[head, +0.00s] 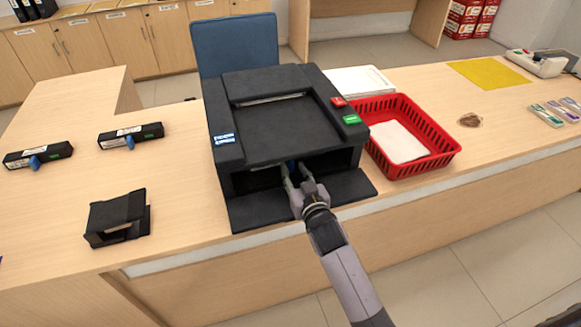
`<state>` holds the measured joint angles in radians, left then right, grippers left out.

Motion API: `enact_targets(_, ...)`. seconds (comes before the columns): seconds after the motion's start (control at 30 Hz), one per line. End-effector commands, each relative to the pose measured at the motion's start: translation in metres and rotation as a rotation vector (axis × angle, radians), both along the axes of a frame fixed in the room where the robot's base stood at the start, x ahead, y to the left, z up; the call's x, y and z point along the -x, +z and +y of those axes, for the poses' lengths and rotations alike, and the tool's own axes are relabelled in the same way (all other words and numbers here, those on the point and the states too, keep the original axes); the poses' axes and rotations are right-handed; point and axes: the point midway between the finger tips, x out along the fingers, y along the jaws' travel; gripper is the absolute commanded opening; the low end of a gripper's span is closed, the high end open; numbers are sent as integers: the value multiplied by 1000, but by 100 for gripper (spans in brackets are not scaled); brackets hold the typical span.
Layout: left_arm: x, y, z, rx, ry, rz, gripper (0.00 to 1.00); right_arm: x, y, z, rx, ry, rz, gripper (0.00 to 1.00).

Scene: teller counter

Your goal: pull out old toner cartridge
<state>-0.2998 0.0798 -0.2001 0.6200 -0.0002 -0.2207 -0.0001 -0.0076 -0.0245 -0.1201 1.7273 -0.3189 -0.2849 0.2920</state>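The black printer (280,130) stands on the counter with its front flap (345,190) folded down. Inside the dark front opening a small blue tab (291,165) shows, apparently on the old toner cartridge, whose body is hidden in shadow. My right gripper (294,170) reaches into the opening from the front, its fingertips at the blue tab. The fingers look a little apart, but I cannot tell whether they grip the tab. Two black cartridges with blue tabs lie on the left, one nearer the printer (146,133) and one farther left (25,158). My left gripper is out of view.
A red basket (439,155) with white paper (398,142) stands right of the printer. A black holder (103,222) sits at the front left. A yellow sheet (488,73) lies farther right. The counter between the left cartridges and the black holder is clear.

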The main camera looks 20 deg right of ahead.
Motion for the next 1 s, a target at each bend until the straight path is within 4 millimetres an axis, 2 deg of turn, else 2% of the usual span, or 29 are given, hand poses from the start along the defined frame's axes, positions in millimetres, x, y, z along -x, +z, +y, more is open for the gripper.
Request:
enact_targets(0.2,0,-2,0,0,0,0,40,-12,-1,0,0,0,-1,30)
enact_targets(0.5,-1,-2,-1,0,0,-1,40,-12,-1,0,0,0,-1,30)
enact_targets(1.0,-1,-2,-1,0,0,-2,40,-12,-1,0,0,0,-1,13)
